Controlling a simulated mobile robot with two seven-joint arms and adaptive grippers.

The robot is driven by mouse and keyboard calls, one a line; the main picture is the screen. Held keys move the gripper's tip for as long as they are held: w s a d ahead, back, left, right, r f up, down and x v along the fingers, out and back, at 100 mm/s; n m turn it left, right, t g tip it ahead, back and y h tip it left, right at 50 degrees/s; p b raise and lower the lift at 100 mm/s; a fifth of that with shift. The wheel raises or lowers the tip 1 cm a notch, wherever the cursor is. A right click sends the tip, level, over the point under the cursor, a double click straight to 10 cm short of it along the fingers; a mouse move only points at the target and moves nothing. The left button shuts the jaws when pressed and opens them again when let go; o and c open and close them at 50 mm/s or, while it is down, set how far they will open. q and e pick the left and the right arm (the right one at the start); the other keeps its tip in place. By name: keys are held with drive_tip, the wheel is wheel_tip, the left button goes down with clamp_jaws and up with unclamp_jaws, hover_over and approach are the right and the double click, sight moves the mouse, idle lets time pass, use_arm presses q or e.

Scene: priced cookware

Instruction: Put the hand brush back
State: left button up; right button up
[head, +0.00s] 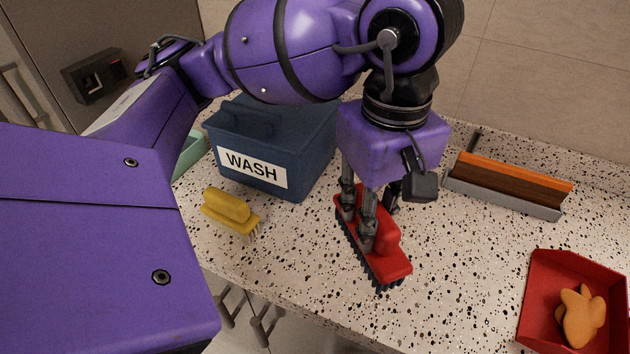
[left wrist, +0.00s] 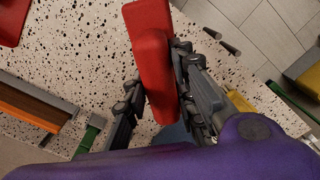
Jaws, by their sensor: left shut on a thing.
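A red hand brush (head: 393,262) with dark bristles is over the speckled counter, near its middle front, bristles facing down. My left gripper (head: 366,222) comes down on it from above and is shut on its red body. The left wrist view also shows the brush (left wrist: 151,45) between the fingers of my left gripper (left wrist: 160,95). I cannot tell whether the bristles touch the counter. My right gripper is not in view.
A blue bin (head: 313,150) labelled WASH stands behind left, with a yellow brush (head: 230,208) before it. An orange-and-brown block sits in a grey holder (head: 505,196) at the back right. A red tray (head: 535,285) holding an orange shape is front right. Counter between is clear.

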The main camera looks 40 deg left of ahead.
use_arm(q)
drive_tip(key=shift+w+a+f, duration=0.25)
drive_tip(key=shift+a, duration=0.05)
drive_tip(key=shift+w+a+f+p, duration=0.2)
drive_tip(key=shift+w+a+f, duration=0.85)
drive_tip(key=shift+a+f, duration=1)
drive_tip(key=shift+w+a+f+p, duration=0.15)
drive_tip(key=shift+w+a+f, duration=0.95)
drive_tip(key=shift+a+f, duration=0.9)
drive_tip(key=shift+w+a+f+p, duration=0.2)
drive_tip(key=shift+w+a+f, duration=1.1)
drive_tip(key=shift+f, duration=1.2)
drive_tip(key=o, duration=1)
drive_tip(key=shift+s+a+r, duration=0.1)
drive_tip(key=shift+s+a, duration=0.1)
drive_tip(key=shift+s, duration=0.05)
wheel_tip(320, 180, up, 12)
drive_tip(key=shift+r, duration=0.2)
